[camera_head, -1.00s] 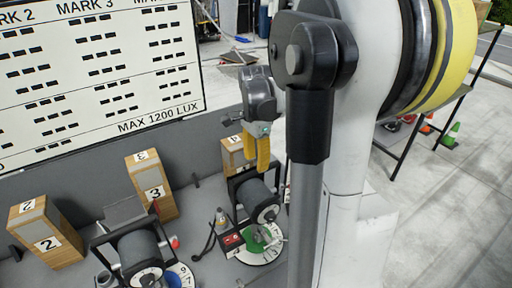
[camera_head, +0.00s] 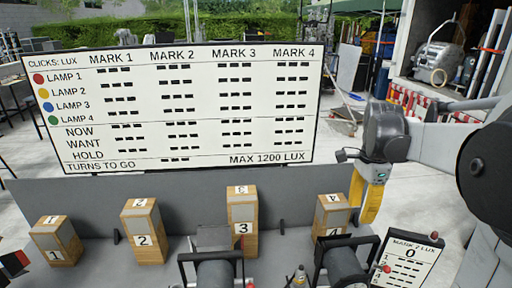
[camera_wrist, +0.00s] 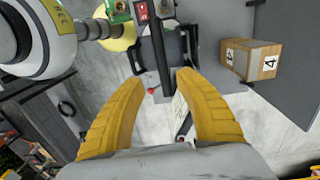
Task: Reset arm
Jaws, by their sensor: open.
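My gripper (camera_head: 368,200) hangs at the right side of the workbench in the head view, its yellow fingers pointing down. In the wrist view my gripper (camera_wrist: 160,95) shows two yellow fingers spread apart with nothing between them. It is above and to the right of the wooden block marked 4 (camera_head: 331,217), which also shows at the upper right of the wrist view (camera_wrist: 262,62). My grey arm reaches in from the right of the head view.
A large board (camera_head: 190,105) stands behind the bench. Wooden blocks 1 (camera_head: 58,241), 2 (camera_head: 144,235) and 3 (camera_head: 243,222) stand in a row. Lamp units (camera_head: 345,268) and a small sign marked 0 (camera_head: 405,262) are at the front. Paved floor lies behind.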

